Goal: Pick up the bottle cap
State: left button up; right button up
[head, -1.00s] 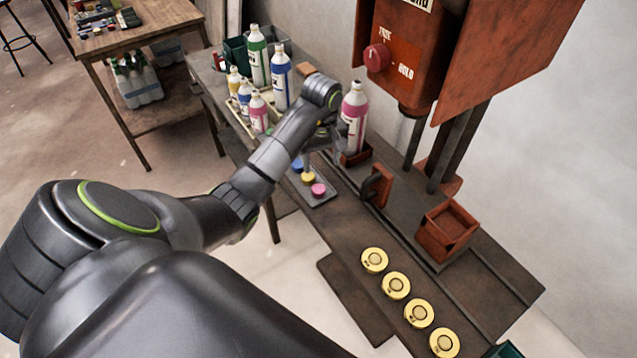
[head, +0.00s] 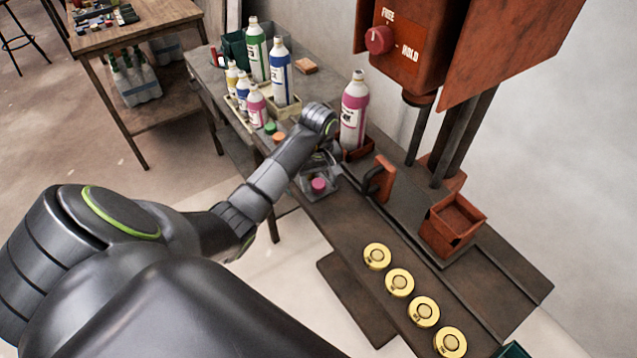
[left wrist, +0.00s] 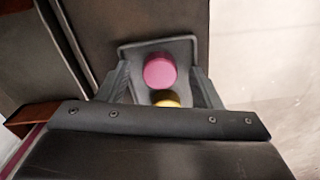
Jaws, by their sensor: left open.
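A pink cap (head: 318,184) lies on a small grey tray, seen mostly behind my left gripper in the head view. In the left wrist view the pink cap (left wrist: 160,71) is round and flat-topped on the grey tray (left wrist: 135,49). A yellow cap (left wrist: 168,100) sits close to it, partly hidden by my gripper body. My left gripper (head: 321,175) is open over the tray. In the wrist view its fingers stand on either side of the caps, with visible gaps; the height between cap and fingertips is unclear. My right gripper is not in view.
A pink bottle (head: 353,112) stands upright in a rust-red holder behind my gripper. A rust-red upright bracket (head: 381,178) and an open box (head: 453,226) are to the right. Several gold discs (head: 399,282) line the front. An orange cap (head: 278,137) and several bottles are farther left.

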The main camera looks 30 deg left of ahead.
aim_at(319, 183)
pick_arm(q)
jog(key=c, duration=1)
jog(key=shift+c, duration=0.2)
jog(key=shift+r, duration=0.3)
notch_tip(319, 183, up, 5)
jog(key=shift+r, duration=0.1)
notch_tip(319, 183, up, 2)
jog(key=shift+r+p, duration=0.15)
jog(key=shift+p, duration=1.05)
jog(key=shift+r+p, duration=0.95)
jog(key=shift+s, duration=0.1)
